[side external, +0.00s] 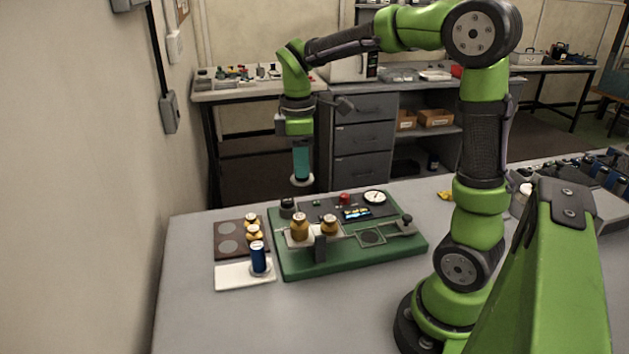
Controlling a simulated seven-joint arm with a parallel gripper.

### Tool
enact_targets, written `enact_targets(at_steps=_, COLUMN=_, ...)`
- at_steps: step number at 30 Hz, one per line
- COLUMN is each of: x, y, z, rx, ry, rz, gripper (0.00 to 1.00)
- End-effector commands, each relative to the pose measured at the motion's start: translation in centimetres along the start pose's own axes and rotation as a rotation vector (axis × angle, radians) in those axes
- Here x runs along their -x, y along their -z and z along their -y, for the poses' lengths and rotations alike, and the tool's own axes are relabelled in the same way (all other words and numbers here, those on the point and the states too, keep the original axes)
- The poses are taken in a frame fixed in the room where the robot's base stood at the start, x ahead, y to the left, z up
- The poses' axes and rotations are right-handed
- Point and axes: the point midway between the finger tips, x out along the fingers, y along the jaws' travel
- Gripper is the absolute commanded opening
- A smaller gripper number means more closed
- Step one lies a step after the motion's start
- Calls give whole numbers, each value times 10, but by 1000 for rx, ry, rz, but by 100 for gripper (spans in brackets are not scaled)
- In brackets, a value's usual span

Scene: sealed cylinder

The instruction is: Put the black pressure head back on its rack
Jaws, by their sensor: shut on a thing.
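My gripper (300,143) hangs above the back left part of the green board (345,258), pointing down. It is shut on an upright teal cylinder (302,161) with a pale round flange at its lower end, well clear of the board. A short black round piece (287,207) stands at the board's back left corner, and a black upright block (320,247) stands at its front. I cannot tell which black part is the pressure head, and I cannot make out its rack with certainty.
Two amber jars (299,229) stand on the board, beside a gauge (375,197) and a red button (344,198). A dark blue cylinder (258,257) stands on a white pad (236,277). The table's front is clear.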

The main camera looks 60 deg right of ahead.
Motion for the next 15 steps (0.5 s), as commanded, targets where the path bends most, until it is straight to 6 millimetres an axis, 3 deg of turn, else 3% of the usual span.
enact_targets(at_steps=1, x=0, y=28, z=8, rx=118, ry=1, rz=-1, gripper=0)
enact_targets(at_steps=3, x=0, y=61, z=20, rx=271, ry=0, rz=-6, gripper=0)
enact_targets(at_steps=6, x=-1, y=98, z=40, rx=446, ry=3, rz=-13, gripper=0)
enact_targets(at_steps=15, x=-4, y=156, z=82, rx=741, ry=12, rz=-31, gripper=0)
